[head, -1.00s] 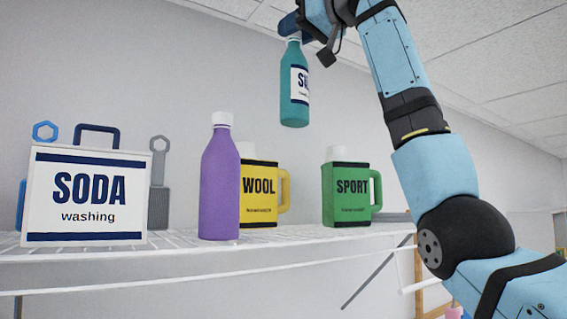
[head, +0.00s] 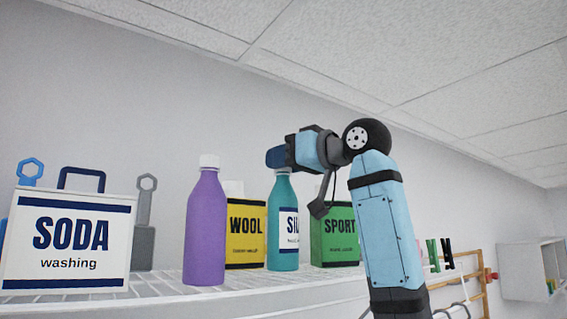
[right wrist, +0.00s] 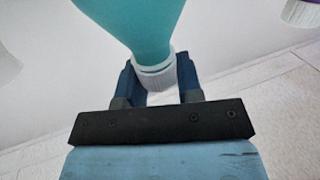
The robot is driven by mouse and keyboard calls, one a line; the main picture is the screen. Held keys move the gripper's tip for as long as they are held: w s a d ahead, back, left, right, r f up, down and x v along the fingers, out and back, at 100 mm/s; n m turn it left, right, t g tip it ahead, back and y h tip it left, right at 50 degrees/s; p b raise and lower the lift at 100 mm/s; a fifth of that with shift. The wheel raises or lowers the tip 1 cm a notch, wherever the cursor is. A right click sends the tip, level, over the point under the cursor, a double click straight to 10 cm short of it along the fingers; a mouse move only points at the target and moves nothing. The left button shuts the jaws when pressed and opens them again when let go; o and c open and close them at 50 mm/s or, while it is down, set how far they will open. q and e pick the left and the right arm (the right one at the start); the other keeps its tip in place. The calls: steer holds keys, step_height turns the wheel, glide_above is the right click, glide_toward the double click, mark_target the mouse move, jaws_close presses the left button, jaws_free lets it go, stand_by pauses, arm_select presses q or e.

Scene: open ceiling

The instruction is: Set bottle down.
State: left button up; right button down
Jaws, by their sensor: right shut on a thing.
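A teal bottle (head: 283,235) with a navy-and-white label is upright at the shelf, between a purple bottle and a green SPORT jug in the head view. Its base is level with the shelf surface, but I cannot tell whether it rests there. My right gripper (head: 276,157) is at the bottle's top. In the right wrist view, the jaws are shut around the white cap (right wrist: 154,75) of the teal bottle (right wrist: 140,25). My left gripper is not in view.
The purple bottle (head: 205,230) stands close on the left of the teal one. The yellow WOOL jug (head: 245,232) is behind its left side, the green SPORT jug (head: 335,238) to its right. A SODA box (head: 70,240) stands far left on the white wire shelf (head: 165,293).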

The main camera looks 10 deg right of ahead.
steer(key=shift+f, duration=0.55)
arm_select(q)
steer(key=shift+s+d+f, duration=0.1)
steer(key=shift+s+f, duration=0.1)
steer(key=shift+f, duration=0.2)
arm_select(e)
steer(key=c, duration=1.2)
jaws_free()
steer(key=shift+s+f, duration=0.1)
steer(key=o, duration=0.4)
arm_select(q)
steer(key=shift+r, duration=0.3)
